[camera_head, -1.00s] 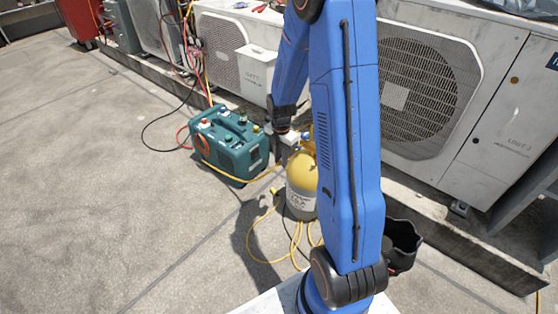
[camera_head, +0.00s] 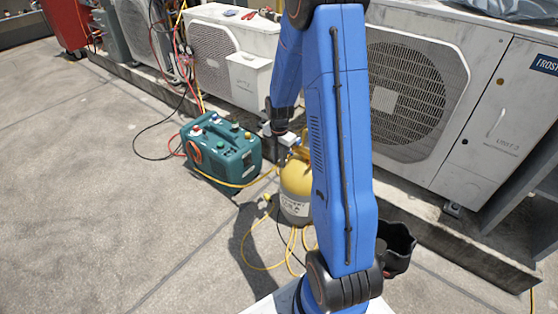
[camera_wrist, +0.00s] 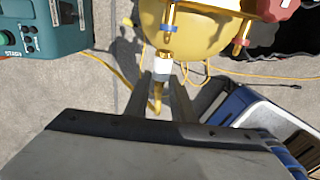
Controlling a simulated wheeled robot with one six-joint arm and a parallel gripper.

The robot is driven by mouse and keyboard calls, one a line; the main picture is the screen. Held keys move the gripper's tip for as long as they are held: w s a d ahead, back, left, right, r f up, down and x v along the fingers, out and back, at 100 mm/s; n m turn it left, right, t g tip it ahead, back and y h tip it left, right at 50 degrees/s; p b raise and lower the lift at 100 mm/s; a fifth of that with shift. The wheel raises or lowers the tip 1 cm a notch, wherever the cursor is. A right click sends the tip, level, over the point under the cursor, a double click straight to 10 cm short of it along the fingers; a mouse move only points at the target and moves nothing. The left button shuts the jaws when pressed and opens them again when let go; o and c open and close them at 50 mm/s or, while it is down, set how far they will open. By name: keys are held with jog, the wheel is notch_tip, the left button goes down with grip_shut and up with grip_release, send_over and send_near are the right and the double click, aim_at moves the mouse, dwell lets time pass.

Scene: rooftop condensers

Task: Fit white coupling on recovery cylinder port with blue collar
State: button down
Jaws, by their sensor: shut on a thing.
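In the wrist view, my gripper (camera_wrist: 165,80) is shut on the white coupling (camera_wrist: 163,69), with the yellow hose (camera_wrist: 156,99) hanging below it. The coupling's far end lines up with a brass port (camera_wrist: 168,22) on the yellow recovery cylinder (camera_wrist: 205,30); I cannot tell if they touch or are seated. A second brass port (camera_wrist: 241,38) stands to the right. In the head view, my gripper (camera_head: 278,136) is at the top left of the cylinder (camera_head: 296,178), and the coupling cannot be made out.
A teal recovery machine (camera_head: 222,152) stands left of the cylinder, and yellow hoses (camera_head: 262,268) loop on the ground before it. Large condenser units (camera_head: 410,95) line the back. A black bin (camera_head: 397,245) is at the right. The floor at left is open.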

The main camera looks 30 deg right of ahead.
jog(key=shift+w+d, duration=0.25)
jog(key=shift+d, duration=0.4)
jog(key=shift+w+d, duration=0.2)
jog(key=shift+d, duration=0.4)
dwell(1.8)
jog(key=c, duration=1.4)
grip_release()
jog(key=shift+c, duration=0.2)
jog(key=shift+a, duration=0.1)
jog(key=s+a, duration=0.2)
jog(key=a, duration=0.5)
jog(key=shift+s, duration=0.2)
